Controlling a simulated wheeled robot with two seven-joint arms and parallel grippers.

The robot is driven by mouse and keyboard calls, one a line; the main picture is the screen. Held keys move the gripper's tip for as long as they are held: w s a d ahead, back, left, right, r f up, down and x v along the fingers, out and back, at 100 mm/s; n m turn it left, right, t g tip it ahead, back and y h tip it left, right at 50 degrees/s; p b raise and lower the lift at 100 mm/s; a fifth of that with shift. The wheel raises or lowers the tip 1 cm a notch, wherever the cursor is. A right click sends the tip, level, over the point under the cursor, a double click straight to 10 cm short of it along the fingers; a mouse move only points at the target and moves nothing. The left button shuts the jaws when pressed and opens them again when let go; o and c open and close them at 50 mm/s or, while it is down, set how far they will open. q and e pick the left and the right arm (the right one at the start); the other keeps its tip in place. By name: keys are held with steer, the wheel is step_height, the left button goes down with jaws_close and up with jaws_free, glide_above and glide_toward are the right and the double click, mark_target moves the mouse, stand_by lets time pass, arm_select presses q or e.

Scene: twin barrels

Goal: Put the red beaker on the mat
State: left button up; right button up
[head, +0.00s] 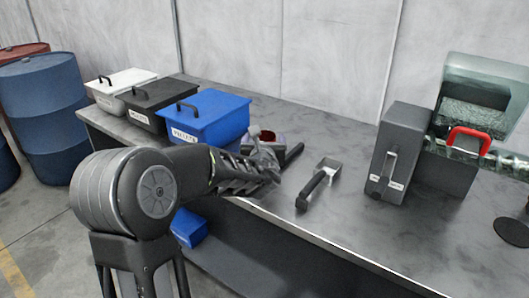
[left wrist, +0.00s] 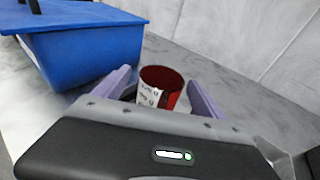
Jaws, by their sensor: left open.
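The red beaker (left wrist: 172,79) stands on the table with a white printed label on its side. In the left wrist view it sits between the two fingers of my left gripper (left wrist: 159,84), which is open around it; I cannot tell whether either finger touches it. In the head view my left gripper (head: 270,158) largely hides the beaker (head: 267,135), leaving a bit of red rim showing. A dark round mat (head: 513,232) lies at the right edge of the head view, apparently empty. My right gripper is not in view.
A blue lidded bin (head: 208,117) stands just left of the beaker, with black and white bins beyond. A scoop (head: 320,184) lies to the right.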

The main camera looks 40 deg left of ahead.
mark_target(264, 135)
arm_select(q)
steer(key=x, duration=0.4)
steer(key=shift+w+a+f, duration=0.1)
steer(key=shift+w+a, duration=0.15)
steer(key=shift+w, duration=0.1)
steer(key=shift+c, duration=0.2)
steer(key=c, duration=1.5)
step_height(264, 135, up, 10)
steer(key=p, duration=0.2)
steer(key=shift+p, duration=0.4)
steer(key=shift+c, duration=0.3)
